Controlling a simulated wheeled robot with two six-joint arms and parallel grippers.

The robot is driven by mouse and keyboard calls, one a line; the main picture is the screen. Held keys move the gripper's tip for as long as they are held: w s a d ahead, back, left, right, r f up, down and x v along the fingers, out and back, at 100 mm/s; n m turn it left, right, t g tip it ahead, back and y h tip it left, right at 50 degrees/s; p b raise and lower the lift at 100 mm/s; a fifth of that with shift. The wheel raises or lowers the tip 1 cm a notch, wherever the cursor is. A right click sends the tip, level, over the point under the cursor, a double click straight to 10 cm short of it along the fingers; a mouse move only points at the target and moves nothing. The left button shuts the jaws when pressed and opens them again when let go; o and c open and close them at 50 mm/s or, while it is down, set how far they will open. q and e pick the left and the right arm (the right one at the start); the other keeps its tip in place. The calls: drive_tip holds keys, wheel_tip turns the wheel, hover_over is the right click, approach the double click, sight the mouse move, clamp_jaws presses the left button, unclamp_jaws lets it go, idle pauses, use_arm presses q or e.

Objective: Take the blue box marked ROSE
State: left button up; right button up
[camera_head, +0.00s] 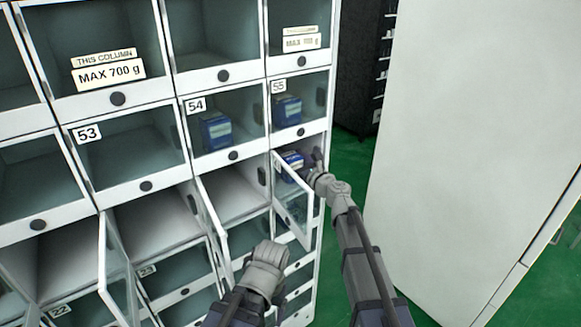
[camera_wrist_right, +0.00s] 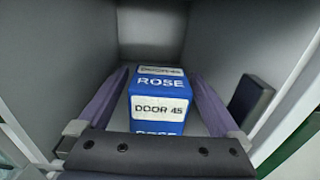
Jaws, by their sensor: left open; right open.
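The blue box marked ROSE (camera_wrist_right: 158,85) stands in a locker compartment, with a white label reading DOOR 45 on its front. In the head view the blue box (camera_head: 292,158) shows in the open compartment below door 55. My right gripper (camera_wrist_right: 160,76) is open, with one finger along each side of the box; contact cannot be told. In the head view my right gripper (camera_head: 312,166) reaches into that compartment and is partly hidden. My left gripper (camera_head: 267,256) is in front of the lower lockers, away from the box, open and apparently empty.
The glass door (camera_head: 293,200) of this compartment hangs open beside my right arm. Other open doors (camera_head: 115,280) stick out on the left. More blue boxes (camera_head: 215,131) sit behind closed doors 54 and 55 (camera_head: 287,110). A large white cabinet (camera_head: 455,130) stands on the right.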

drive_tip(key=c, duration=1.4)
drive_tip(key=shift+r+p, duration=0.45)
wheel_tip(320, 180, up, 3)
drive_tip(key=p, duration=0.2)
drive_tip(key=shift+w+f+p, duration=0.1)
drive_tip(key=shift+f+p, duration=0.05)
drive_tip(key=shift+p, duration=0.2)
drive_tip(key=v, duration=1.8)
